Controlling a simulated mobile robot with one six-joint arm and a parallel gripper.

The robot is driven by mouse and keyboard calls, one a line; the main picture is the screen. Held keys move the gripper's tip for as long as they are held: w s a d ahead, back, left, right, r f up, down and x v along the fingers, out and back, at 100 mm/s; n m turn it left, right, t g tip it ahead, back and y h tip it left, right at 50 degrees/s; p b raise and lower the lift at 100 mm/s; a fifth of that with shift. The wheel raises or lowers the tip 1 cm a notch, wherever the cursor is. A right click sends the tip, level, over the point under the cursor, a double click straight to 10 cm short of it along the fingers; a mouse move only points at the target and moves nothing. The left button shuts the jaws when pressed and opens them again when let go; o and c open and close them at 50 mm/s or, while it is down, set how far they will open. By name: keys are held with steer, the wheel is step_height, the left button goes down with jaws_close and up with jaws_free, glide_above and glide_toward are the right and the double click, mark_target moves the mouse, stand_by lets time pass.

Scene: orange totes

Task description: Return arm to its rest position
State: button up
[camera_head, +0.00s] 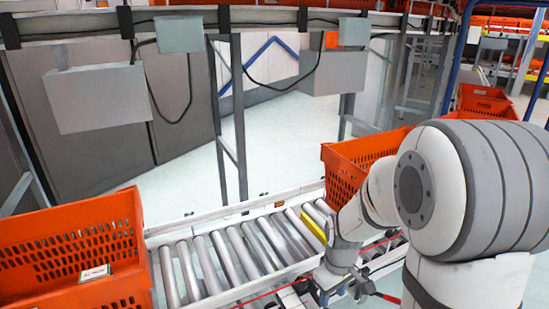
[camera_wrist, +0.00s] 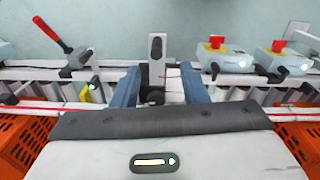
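My arm fills the right side of the head view and reaches down over the near rail of the roller conveyor (camera_head: 235,255). In the wrist view my gripper (camera_wrist: 158,72) shows two blue-grey fingers spread well apart. A grey-white upright device (camera_wrist: 157,50) on the rail shows between them, with gaps on both sides. I see nothing held. In the head view the fingers are hard to make out below the arm.
Another orange tote (camera_head: 350,155) is partly behind my arm. Red-knobbed control boxes (camera_wrist: 217,55) sit along the rail. The rollers between the totes are bare.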

steer(key=s+r+m+p, duration=0.2)
steer(key=s+r+p, duration=0.2)
steer(key=r, duration=0.6)
steer(key=s+r+m+t+p, duration=0.1)
steer(key=s+r+p, duration=0.3)
steer(key=r, duration=0.5)
steer(key=s+r+m+t+p, duration=0.1)
steer(key=s+r+m+p, duration=0.2)
steer(key=r+p, duration=0.3)
steer(key=v, duration=0.4)
steer(key=shift+s+a+r, duration=0.35)
